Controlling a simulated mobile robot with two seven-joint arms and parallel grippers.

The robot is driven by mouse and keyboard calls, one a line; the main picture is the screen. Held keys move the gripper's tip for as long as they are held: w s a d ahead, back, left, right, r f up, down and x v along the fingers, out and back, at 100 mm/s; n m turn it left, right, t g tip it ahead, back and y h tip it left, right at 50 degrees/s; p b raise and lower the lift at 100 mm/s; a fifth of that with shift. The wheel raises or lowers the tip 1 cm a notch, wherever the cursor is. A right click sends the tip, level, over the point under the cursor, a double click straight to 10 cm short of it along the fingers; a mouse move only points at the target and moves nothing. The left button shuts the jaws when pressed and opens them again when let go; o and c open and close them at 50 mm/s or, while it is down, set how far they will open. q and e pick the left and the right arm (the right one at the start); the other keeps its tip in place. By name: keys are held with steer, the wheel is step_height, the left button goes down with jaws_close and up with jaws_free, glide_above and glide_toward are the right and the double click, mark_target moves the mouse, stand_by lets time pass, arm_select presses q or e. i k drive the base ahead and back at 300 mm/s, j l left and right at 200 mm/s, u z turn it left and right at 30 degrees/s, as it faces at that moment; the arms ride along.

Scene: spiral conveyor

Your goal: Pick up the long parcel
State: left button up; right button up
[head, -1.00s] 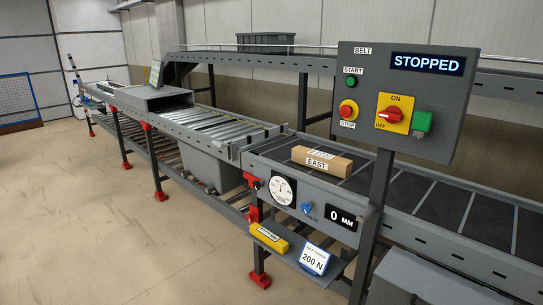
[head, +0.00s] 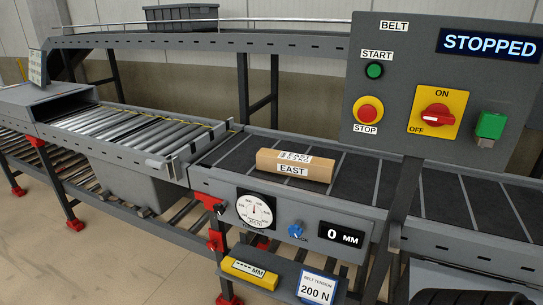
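The long parcel (head: 294,171) is a brown box with a white label reading EAST on its front and another label on top. It lies flat across the dark belt (head: 355,172) in the head view, near the belt's left end. Nothing touches it but the belt. Neither of my grippers is in view. A dark rounded shape at the bottom right edge is too cut off to identify.
A control panel (head: 391,100) on a post stands right of the parcel, its display reading STOPPED. A tension dial (head: 254,209) and a 0 MM display (head: 341,236) are on the belt's front side. A shelf below holds a yellow tool (head: 249,273) and a 200 N card (head: 316,287). Rollers (head: 150,130) lie left.

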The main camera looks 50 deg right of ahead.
mark_target(296, 165)
steer(key=i+z, duration=0.25)
steer(key=i, duration=0.15)
steer(key=i+j+z, duration=0.5)
steer(key=i, duration=0.2)
steer(key=i+j+z, duration=0.2)
steer(key=z, duration=0.3)
steer(key=i+j+z, duration=0.35)
steer(key=z, duration=0.15)
